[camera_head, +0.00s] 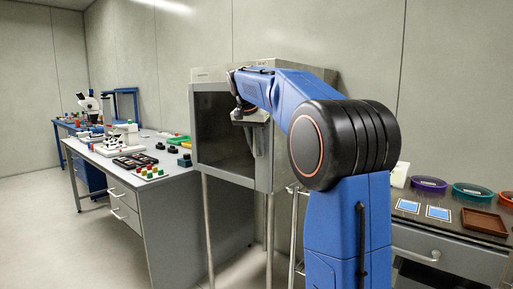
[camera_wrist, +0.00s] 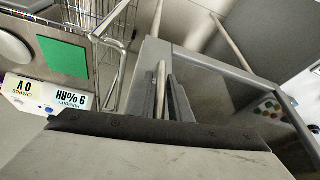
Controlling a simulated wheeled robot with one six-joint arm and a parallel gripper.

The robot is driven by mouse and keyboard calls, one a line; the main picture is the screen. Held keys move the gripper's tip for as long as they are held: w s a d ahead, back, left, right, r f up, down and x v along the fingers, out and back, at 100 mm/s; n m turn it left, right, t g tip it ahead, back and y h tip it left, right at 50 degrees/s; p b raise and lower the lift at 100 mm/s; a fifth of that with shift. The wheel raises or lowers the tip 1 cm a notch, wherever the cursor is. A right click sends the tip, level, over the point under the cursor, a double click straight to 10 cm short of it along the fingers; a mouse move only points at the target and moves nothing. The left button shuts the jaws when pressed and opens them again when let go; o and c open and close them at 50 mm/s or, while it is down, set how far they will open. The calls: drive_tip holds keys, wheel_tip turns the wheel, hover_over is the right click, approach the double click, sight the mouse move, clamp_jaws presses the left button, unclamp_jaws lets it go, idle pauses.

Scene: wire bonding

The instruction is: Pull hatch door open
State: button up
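The hatch is a metal box on thin legs, with a dark glass door (camera_head: 222,132) in a pale frame facing left. The door looks closed against the box (camera_head: 290,150). My gripper (camera_head: 257,143) points down at the door's right edge, overlapping it in the head view. In the wrist view, the framed glass door (camera_wrist: 215,82) lies right of my gripper's fingers (camera_wrist: 170,90). The fingers look close together beside the door's edge.
A right-hand counter (camera_head: 450,262) carries bowls (camera_head: 428,184) and a brown tray (camera_head: 484,222). A humidity display (camera_wrist: 60,97) and wire rack (camera_wrist: 105,20) show left in the wrist view. Floor between bench and hatch is narrow.

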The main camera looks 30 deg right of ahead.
drive_tip(key=shift+c, duration=0.4)
clamp_jaws()
drive_tip(key=shift+a, duration=0.1)
